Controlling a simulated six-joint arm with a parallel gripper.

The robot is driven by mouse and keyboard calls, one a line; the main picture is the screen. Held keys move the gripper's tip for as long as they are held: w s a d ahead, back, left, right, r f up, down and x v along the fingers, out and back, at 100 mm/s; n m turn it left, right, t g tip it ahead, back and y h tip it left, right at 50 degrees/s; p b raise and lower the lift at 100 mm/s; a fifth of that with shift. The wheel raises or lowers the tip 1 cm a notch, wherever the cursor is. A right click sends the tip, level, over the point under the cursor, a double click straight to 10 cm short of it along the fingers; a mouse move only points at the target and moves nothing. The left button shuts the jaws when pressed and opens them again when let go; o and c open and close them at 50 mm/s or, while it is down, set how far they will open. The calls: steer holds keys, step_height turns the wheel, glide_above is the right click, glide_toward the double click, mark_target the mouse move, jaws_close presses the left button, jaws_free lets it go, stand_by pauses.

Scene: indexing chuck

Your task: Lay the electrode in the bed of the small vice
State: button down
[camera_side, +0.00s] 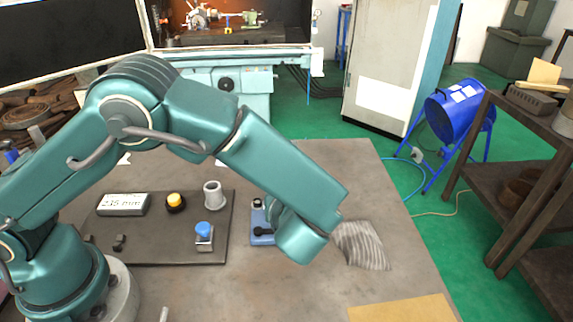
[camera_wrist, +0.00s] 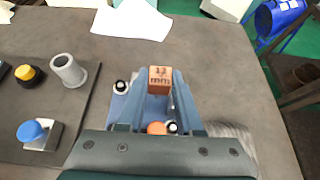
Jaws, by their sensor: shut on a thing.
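In the wrist view my gripper (camera_wrist: 158,85) is shut on the electrode, a copper-coloured block (camera_wrist: 159,80) marked "13 mm", held between the tips of its two blue-grey fingers. The small vice, blue with round black-and-white parts, lies below and partly behind the fingers (camera_wrist: 118,104). In the side view the vice (camera_side: 262,239) stands on the table beside my wrist, which hides part of it. The fingers and the electrode are hidden there. The bed is largely covered in both views, and I cannot tell the height of the electrode above it.
A dark board (camera_side: 180,250) to the left carries a "235 mm" block (camera_side: 123,204), a yellow button (camera_side: 175,202), a grey cup (camera_side: 212,194) and a blue-knobbed piece (camera_side: 204,232). A striped cloth (camera_side: 362,246) lies right of the vice. The table behind is mostly clear.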

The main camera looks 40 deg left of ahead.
steer(key=shift+f, duration=0.65)
stand_by(0.3)
steer(key=c, duration=0.5)
jaws_free()
steer(key=shift+v, duration=2.55)
